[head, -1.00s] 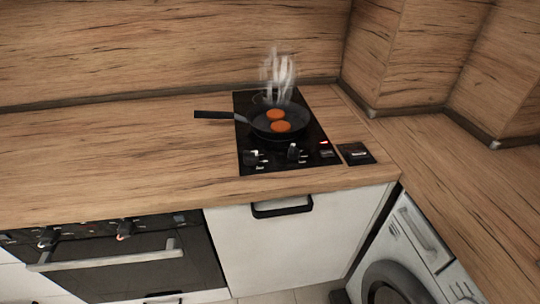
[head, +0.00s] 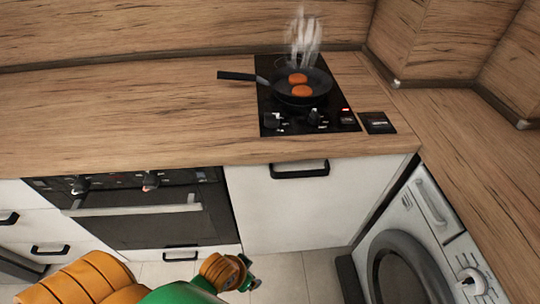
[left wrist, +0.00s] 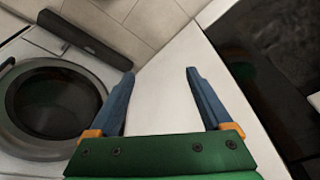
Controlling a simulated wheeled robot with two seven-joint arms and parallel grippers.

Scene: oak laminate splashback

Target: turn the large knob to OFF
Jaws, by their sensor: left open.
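Two dark knobs stand on the front of the black hob in the head view, a left knob (head: 271,120) and a right knob (head: 314,117). I cannot tell which is the larger or read their markings. A red light glows at the hob's right front. A pan (head: 303,88) with two orange-brown patties sits on the hob, with steam above it. My left arm is low in front of the cabinets, well below the hob. In the left wrist view my left gripper (left wrist: 160,72) is open and empty, its blue fingers apart before a white cabinet front. My right gripper is out of view.
The pan handle (head: 240,76) sticks out to the left over the wooden counter (head: 130,110). An oven (head: 150,215) with its own knobs is below left. A washing machine (head: 430,240) with a white dial is at the right. The counter left of the hob is clear.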

